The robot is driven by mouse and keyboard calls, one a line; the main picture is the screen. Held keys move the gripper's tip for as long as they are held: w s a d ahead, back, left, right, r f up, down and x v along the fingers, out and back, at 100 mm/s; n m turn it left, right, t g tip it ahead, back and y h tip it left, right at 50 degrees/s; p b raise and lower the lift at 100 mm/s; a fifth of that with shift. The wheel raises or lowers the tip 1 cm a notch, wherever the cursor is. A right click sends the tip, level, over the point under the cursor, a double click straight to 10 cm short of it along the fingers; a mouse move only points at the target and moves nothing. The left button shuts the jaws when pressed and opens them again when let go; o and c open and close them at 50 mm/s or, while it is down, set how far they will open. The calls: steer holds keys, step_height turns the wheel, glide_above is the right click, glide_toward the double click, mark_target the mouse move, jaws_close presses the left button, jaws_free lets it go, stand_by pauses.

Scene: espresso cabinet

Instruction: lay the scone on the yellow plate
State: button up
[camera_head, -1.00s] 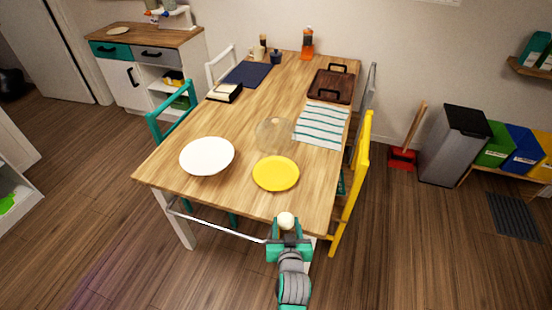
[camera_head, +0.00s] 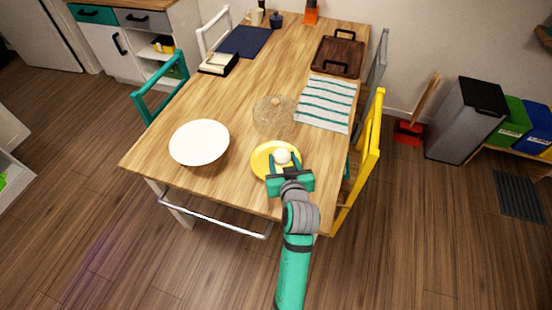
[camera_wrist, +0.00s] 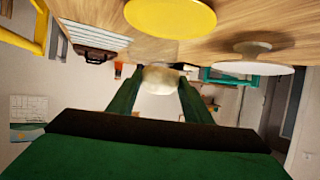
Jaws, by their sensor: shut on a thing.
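The scone (camera_head: 282,156) is a small pale round thing held between the fingers of my gripper (camera_head: 284,164). In the head view it overlaps the yellow plate (camera_head: 258,167), which lies on the wooden table near its front edge. In the wrist view the scone (camera_wrist: 161,76) sits between both fingertips, and the yellow plate (camera_wrist: 170,16) shows apart from it, with a gap between them. The scone appears to be above the plate; its exact height I cannot tell. My gripper and hand cover the plate's lower right part.
A striped cloth (camera_head: 325,103) and a dark tray (camera_head: 338,56) lie farther back. A yellow chair (camera_head: 366,155) stands at the right edge.

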steer(key=w+f, duration=0.2)
steer(key=w+a+f, duration=0.1)
steer(key=w+f, duration=0.1)
steer(key=w, duration=0.1)
steer(key=w+a+f, duration=0.1)
steer(key=w+f, duration=0.1)
steer(key=f, duration=0.1)
steer(key=shift+w, duration=0.2)
step_height(320, 180, down, 3)
steer(key=shift+w+d+f, duration=0.1)
steer(key=shift+d+f, duration=0.05)
steer(key=shift+f, duration=0.05)
steer(key=o, duration=0.7)
steer(key=shift+a+f, duration=0.1)
steer(key=shift+a, duration=0.1)
steer(key=o, duration=0.4)
steer(key=shift+c, duration=0.2)
